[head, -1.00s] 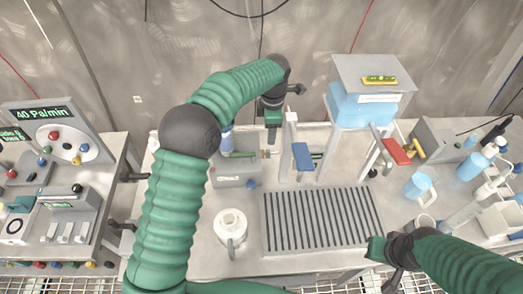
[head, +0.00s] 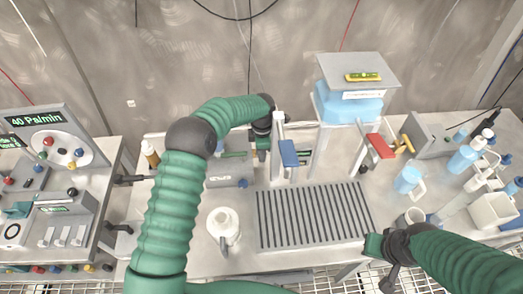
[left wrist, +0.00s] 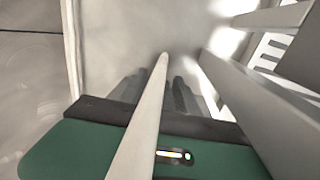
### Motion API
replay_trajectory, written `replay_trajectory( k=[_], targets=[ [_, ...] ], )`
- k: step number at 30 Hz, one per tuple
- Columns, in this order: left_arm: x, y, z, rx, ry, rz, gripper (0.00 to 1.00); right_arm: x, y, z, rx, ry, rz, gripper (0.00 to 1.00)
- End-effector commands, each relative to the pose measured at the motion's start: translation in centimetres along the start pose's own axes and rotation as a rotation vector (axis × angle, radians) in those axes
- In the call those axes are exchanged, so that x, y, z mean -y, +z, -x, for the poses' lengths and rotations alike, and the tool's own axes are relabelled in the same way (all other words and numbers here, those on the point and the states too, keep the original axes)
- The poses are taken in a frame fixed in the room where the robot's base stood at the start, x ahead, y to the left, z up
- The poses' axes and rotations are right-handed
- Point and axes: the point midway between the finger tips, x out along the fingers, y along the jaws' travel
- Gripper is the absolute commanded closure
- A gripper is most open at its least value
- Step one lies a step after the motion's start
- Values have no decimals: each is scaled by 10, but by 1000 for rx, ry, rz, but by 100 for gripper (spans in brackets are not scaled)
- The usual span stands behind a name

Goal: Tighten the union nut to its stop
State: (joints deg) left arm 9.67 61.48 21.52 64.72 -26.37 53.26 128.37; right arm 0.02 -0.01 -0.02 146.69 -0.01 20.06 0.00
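I cannot make out the union nut in either view. My left gripper (head: 262,150) points down beside a pale upright post (head: 277,150), left of the blue lever (head: 288,153), over the right end of a grey box (head: 228,172). In the left wrist view its dark fingers (left wrist: 160,95) show behind a pale rod (left wrist: 145,115) that crosses the picture. I cannot tell whether they touch or grip anything. My right gripper (head: 380,258) is at the bench's front edge, right of the slotted grate, with no object visible in it; its opening is unclear.
A slotted grate (head: 312,215) fills the bench middle, with a white round jug (head: 222,224) to its left. A blue tank (head: 347,105) stands behind, near a red lever (head: 380,146). Bottles and a blue beaker (head: 407,179) crowd the right. A control console (head: 55,140) stands left.

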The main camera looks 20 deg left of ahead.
Motion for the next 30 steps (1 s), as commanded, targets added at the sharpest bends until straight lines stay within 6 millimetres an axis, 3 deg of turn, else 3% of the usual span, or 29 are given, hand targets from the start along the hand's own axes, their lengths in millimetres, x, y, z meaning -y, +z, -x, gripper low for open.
replay_trajectory(
  k=[1,8,30],
  targets=[
    [0,-1,0,0,0,1,70,0,0,0,0,0,0,100],
    [-1,-2,1,-3,2,2,100,0,0,0,0,0,1,100],
    [-6,-5,2,-4,-116,3,100,0,-2,10,0,0,1,100]
  ],
)
